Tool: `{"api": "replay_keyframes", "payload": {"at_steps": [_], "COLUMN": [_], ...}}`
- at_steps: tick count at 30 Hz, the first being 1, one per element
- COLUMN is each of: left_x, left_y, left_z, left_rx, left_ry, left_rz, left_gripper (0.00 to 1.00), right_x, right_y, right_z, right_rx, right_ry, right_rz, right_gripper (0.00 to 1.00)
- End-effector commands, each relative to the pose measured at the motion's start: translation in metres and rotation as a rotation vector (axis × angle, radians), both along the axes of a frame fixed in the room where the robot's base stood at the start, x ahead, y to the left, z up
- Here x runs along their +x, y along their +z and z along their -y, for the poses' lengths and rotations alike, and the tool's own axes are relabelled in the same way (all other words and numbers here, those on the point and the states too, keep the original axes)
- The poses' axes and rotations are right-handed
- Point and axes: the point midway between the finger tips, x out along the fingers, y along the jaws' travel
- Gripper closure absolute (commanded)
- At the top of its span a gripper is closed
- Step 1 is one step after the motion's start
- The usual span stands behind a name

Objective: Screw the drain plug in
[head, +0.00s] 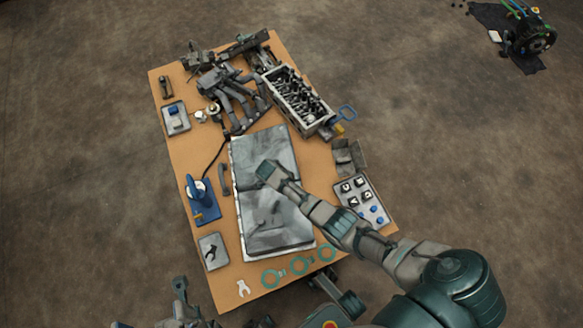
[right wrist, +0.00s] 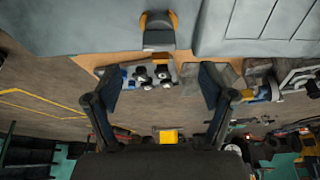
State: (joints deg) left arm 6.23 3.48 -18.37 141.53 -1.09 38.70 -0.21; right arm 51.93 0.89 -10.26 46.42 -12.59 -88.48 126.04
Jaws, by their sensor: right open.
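My right gripper (head: 268,172) is over the large grey sheet (head: 270,225) on the workbench. In the right wrist view my right gripper (right wrist: 158,90) has its two fingers well apart, with nothing held between them. A grey tray (head: 375,192) of small black and blue parts lies right of the sheet; it also shows beyond the fingers in the right wrist view (right wrist: 172,88). I cannot tell which part, if any, is the drain plug, nor see its hole. Grey shapes at the head view's bottom left may be my left gripper (head: 181,288); its jaws cannot be made out.
The orange-brown bench (head: 228,282) carries an engine block (head: 298,100), a blue-based tool (head: 200,195), a tray with pliers (head: 212,250) and teal rings (head: 300,265) at its near edge. Brown floor around it is mostly clear. Dark machinery (head: 528,38) lies at top right.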

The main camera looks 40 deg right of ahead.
Motion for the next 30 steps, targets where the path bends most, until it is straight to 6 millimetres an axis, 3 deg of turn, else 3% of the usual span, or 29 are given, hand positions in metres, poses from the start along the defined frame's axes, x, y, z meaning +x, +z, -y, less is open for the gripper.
{"api": "replay_keyframes", "payload": {"at_steps": [5, 18, 23, 30], "left_x": [0.0, 0.0, 0.0, 0.0], "left_y": [0.0, 0.0, 0.0, 0.0], "left_z": [0.0, 0.0, 0.0, 0.0], "left_rx": [0.0, 0.0, 0.0, 0.0], "left_ry": [0.0, 0.0, 0.0, 0.0], "left_rz": [0.0, 0.0, 0.0, 0.0], "left_gripper": [0.18, 0.18, 0.18, 0.18], "right_x": [0.003, 0.02, 0.021, 0.021], "right_y": [0.013, 0.096, 0.108, 0.109], "right_z": [-0.006, -0.037, -0.04, -0.041], "right_rx": [0.002, 0.002, 0.001, 0.0], "right_ry": [0.002, 0.001, 0.0, 0.0], "right_rz": [0.003, 0.002, 0.0, -0.001], "right_gripper": [0.18, 0.18, 0.18, 0.18]}}
